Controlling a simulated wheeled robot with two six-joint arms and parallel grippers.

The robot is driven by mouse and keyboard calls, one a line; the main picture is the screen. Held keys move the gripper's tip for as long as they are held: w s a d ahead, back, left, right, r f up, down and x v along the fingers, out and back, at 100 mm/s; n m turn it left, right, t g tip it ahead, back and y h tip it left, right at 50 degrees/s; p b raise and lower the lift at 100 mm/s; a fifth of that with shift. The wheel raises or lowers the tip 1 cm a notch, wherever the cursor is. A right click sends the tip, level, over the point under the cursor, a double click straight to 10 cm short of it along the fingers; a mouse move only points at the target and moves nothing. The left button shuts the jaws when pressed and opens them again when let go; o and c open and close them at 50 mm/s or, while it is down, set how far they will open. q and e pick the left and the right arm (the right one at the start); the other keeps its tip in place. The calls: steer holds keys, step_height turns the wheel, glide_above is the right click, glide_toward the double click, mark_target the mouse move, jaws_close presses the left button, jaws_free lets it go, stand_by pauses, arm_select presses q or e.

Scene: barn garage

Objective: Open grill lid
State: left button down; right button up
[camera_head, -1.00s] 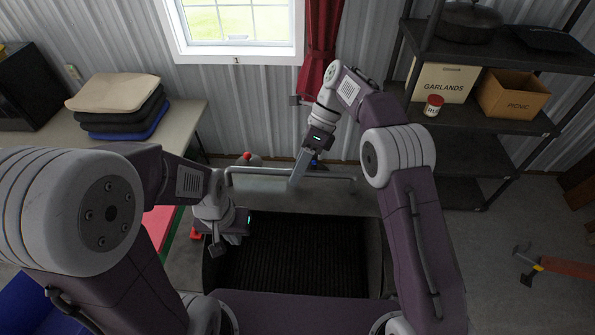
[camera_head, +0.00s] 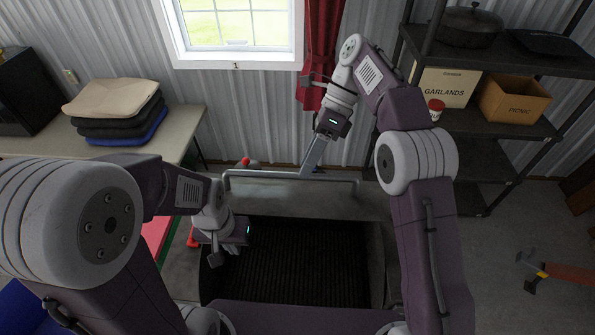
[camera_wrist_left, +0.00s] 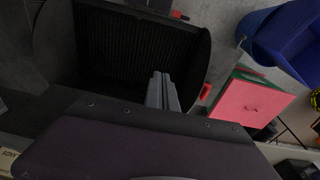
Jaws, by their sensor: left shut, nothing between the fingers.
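The grill (camera_head: 290,262) stands open in front of me, its dark ribbed inside showing. Its grey lid (camera_head: 345,205) is raised and lies back toward the wall, with the long bar handle (camera_head: 262,175) along its far edge. My right gripper (camera_head: 307,167) reaches down to the handle near its middle; whether its fingers grip the bar or only touch it I cannot tell. My left gripper (camera_head: 216,257) is shut and empty over the grill's left edge. In the left wrist view its fingers (camera_wrist_left: 162,90) are together beside the grill's dark interior (camera_wrist_left: 135,50).
A table (camera_head: 180,128) with stacked cushions (camera_head: 118,112) stands at the left. A black shelf (camera_head: 500,118) with boxes stands at the back right. A hammer (camera_head: 560,272) is at the right above open floor. A red-topped object (camera_head: 245,162) is behind the handle.

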steer(key=s+d+r, duration=0.4)
steer(key=d+r, duration=0.1)
steer(key=d, duration=0.2)
steer(key=shift+d+p, duration=0.3)
steer(key=shift+d, duration=0.1)
